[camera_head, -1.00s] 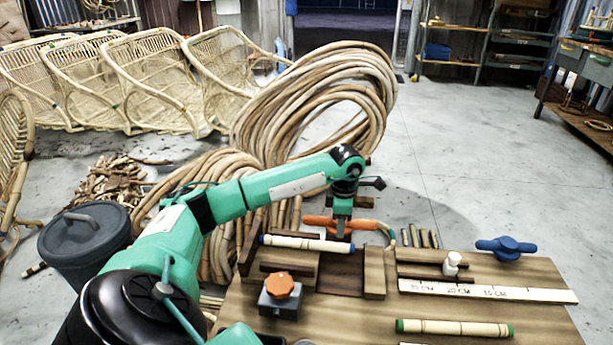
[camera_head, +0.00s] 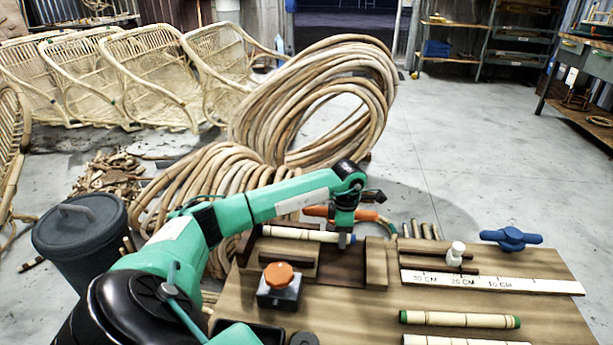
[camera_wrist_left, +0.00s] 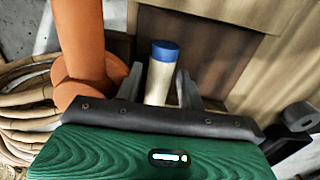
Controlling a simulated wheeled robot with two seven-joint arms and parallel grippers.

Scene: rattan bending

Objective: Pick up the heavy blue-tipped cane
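The blue-tipped cane (camera_head: 295,234) is a pale stick with blue ends. It lies across the dark wooden rack at the back left of the bench. My left gripper (camera_head: 344,238) is at its right end, pointing down. In the left wrist view, the cane (camera_wrist_left: 158,85) with its blue tip lies between the two fingers of my left gripper (camera_wrist_left: 160,88), which look open with a narrow gap beside it. The gripper body hides the rest of the cane there. My right gripper is out of view.
A green-tipped cane (camera_head: 460,319) lies at the front right of the bench (camera_head: 370,320). An orange-knobbed block (camera_head: 279,287), a white ruler (camera_head: 490,283) and a blue-handled clamp (camera_head: 511,239) are nearby. An orange tool (camera_head: 318,212) is just behind the rack.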

